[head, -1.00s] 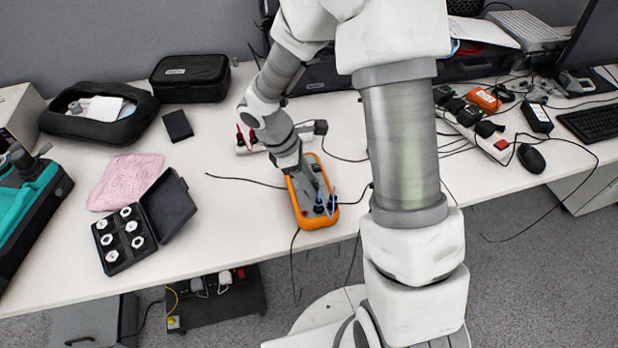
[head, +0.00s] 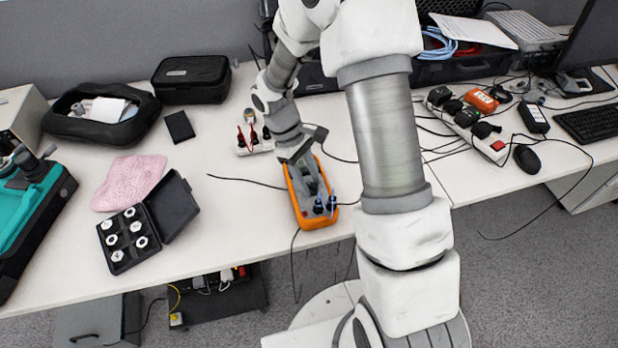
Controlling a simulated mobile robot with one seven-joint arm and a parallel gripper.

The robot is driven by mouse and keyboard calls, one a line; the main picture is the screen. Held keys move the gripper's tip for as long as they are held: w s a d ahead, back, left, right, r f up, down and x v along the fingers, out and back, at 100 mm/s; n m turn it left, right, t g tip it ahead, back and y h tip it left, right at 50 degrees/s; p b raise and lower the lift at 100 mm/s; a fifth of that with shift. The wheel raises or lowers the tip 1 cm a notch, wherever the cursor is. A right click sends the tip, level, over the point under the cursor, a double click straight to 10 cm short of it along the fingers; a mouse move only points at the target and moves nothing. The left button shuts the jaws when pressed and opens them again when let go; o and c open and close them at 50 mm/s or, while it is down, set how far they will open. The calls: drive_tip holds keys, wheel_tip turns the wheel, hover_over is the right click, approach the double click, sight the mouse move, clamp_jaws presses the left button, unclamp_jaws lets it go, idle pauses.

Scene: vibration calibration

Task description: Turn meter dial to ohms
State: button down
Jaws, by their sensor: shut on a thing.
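The meter (head: 334,216) has an orange case with a grey face and lies on the white table near its front edge. Dark plugs (head: 320,206) with leads sit in its lower end. My gripper (head: 307,178) points down over the meter's face and is shut on what appears to be the dial. The gripper and wrist cover the dial and the meter's upper end, so the dial's setting cannot be read.
An open black case with white hexagonal pieces (head: 113,257), a pink cloth (head: 128,183) and a small black block (head: 179,127) lie to the left. Cables cross the table. A mouse (head: 527,159) lies right.

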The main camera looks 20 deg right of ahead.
idle(0.4)
drive_tip(key=shift+c, duration=2.1)
unclamp_jaws()
drive_tip(key=p+v, duration=0.3)
drive_tip(key=v, duration=1.4)
drive_tip(key=shift+r, duration=0.25)
drive_tip(key=shift+w, duration=0.15)
